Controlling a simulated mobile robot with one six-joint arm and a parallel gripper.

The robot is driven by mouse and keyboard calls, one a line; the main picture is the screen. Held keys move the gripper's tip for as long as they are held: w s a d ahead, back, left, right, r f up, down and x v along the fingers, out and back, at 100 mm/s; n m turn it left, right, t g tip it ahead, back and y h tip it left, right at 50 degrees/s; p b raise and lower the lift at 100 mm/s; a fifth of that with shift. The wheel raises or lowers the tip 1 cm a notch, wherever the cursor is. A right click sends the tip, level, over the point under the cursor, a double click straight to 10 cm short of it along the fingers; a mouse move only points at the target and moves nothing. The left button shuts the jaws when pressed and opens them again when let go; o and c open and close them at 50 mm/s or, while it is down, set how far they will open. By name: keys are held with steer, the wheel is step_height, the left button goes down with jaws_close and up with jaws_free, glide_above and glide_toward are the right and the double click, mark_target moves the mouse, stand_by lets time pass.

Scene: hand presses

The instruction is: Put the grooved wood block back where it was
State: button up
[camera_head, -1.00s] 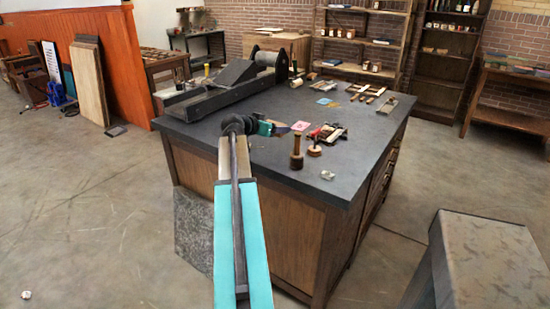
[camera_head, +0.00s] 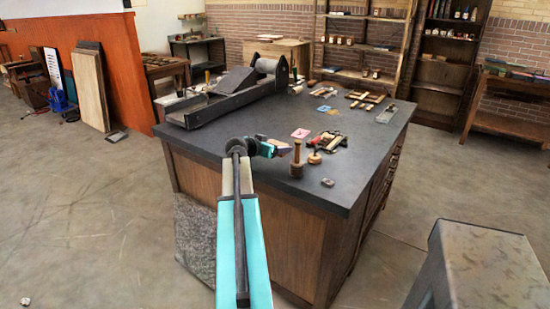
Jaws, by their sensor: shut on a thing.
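My gripper (camera_head: 273,149) is above the near part of the dark worktop (camera_head: 245,139), left of the wooden mallet. It is shut on a small tan-brown piece (camera_head: 284,145), which I take to be the grooved wood block. The fingers hide part of it, and its grooves are too small to make out. I cannot tell how far above the worktop it is held.
Right of my gripper stand a wooden mallet (camera_head: 297,160) and a round-based wooden tool (camera_head: 314,157). A small brown piece (camera_head: 328,183) lies near the front corner. A pink card (camera_head: 300,133) lies behind. The hand press (camera_head: 230,92) fills the back left.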

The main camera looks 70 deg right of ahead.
mark_target(276, 163)
steer(key=shift+f, duration=0.45)
steer(key=shift+f+p, duration=0.35)
steer(key=shift+f, duration=1.5)
steer(key=shift+f, duration=0.15)
steer(key=o, duration=1.1)
steer(key=shift+r, duration=0.2)
steer(key=b+v, duration=0.2)
steer(key=v, duration=1)
steer(key=shift+f, duration=0.1)
steer(key=shift+a+f, duration=0.1)
